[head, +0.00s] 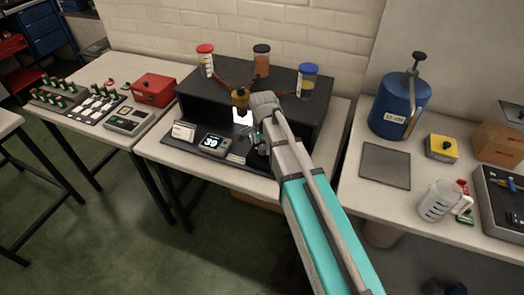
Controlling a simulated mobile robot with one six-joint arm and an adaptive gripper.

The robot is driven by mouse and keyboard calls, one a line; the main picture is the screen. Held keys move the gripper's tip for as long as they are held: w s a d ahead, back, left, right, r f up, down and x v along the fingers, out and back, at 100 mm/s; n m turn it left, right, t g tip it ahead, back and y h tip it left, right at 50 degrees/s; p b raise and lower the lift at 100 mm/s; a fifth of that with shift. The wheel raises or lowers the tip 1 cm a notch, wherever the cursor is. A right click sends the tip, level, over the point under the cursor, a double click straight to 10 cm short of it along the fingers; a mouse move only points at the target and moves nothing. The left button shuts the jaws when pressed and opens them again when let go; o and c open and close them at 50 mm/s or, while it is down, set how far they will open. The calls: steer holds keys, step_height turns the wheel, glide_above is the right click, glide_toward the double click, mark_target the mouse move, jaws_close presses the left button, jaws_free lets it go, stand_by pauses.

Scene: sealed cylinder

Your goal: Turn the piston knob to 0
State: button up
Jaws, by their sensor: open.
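A black bench apparatus (300,112) stands on the middle table, with a brass-coloured fitting (240,97) at its front centre and a lit white area below it. A small display box (212,144) in front shows a two-digit number that looks like 39 or 30. My gripper (254,138) is open, low in front of the apparatus and just right of the display. My arm covers the right part of the apparatus front. I cannot make out the piston knob; it may be hidden behind my gripper and wrist.
Jars with red (206,62), black (261,60) and blue (308,82) lids stand on the apparatus. The right table holds a blue tank (398,108), a yellow box (441,147) and a measuring jug (437,200). A red box (153,89) is on the left table.

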steer(key=shift+f, duration=0.45)
steer(key=c, duration=1.1)
steer(key=shift+a, duration=0.1)
jaws_close()
